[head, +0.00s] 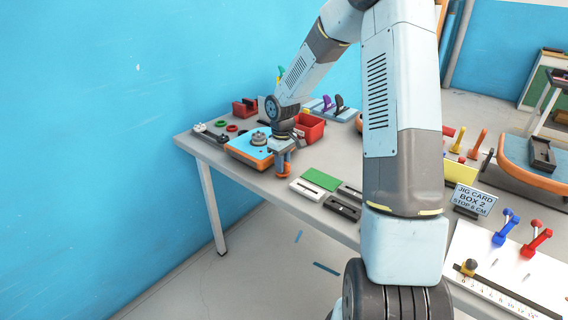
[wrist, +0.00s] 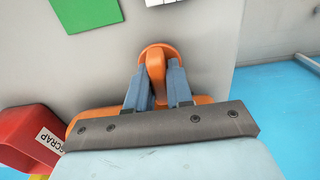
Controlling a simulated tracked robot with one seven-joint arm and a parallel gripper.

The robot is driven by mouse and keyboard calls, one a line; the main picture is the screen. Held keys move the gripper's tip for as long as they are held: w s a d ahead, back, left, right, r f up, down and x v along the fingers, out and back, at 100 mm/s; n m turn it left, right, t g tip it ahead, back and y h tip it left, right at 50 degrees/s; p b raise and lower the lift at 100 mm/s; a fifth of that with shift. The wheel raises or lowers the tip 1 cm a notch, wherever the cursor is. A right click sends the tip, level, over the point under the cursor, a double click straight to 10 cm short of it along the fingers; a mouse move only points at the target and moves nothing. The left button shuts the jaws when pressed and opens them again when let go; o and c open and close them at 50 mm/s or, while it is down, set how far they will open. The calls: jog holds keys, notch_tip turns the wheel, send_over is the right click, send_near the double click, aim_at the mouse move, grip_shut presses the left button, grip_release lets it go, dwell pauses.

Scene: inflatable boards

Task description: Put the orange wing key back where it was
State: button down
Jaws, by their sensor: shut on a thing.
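The orange wing key (wrist: 155,64) is upright between the fingers of my gripper (wrist: 156,82) in the wrist view, its wing pinched and its round base showing beyond the fingertips. In the head view the key (head: 283,170) shows below my gripper (head: 281,152), near the table's front edge. I cannot tell whether its base touches the table. The blue board with orange edging (head: 248,150) lies just left of the gripper, with a grey round fitting (head: 259,138) on top. In the wrist view its orange edge is partly hidden behind my gripper.
A red scrap bin (head: 311,128) stands behind the gripper; it also shows in the wrist view (wrist: 28,139). A green card (head: 321,179), a white block (head: 306,189) and a dark block (head: 342,207) lie to the right.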

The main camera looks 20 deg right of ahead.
jog(key=c, duration=1)
grip_release()
notch_tip(320, 180, up, 11)
jog(key=s+r+m+t+h, duration=0.1)
jog(key=s+r+m, duration=0.1)
jog(key=s+r, duration=0.65)
jog(key=s+r+m+t, duration=0.1)
jog(key=s+r, duration=0.2)
jog(key=s, duration=0.5)
jog(key=s+r+m+t, duration=0.2)
jog(key=s+r, duration=0.1)
jog(key=s, duration=0.5)
jog(key=s+r+m+t+y, duration=0.1)
jog(key=s+r, duration=0.2)
jog(key=s, duration=0.5)
jog(key=shift+s+d+m+t, duration=0.3)
jog(key=shift+d+m, duration=0.05)
jog(key=shift+m, duration=0.05)
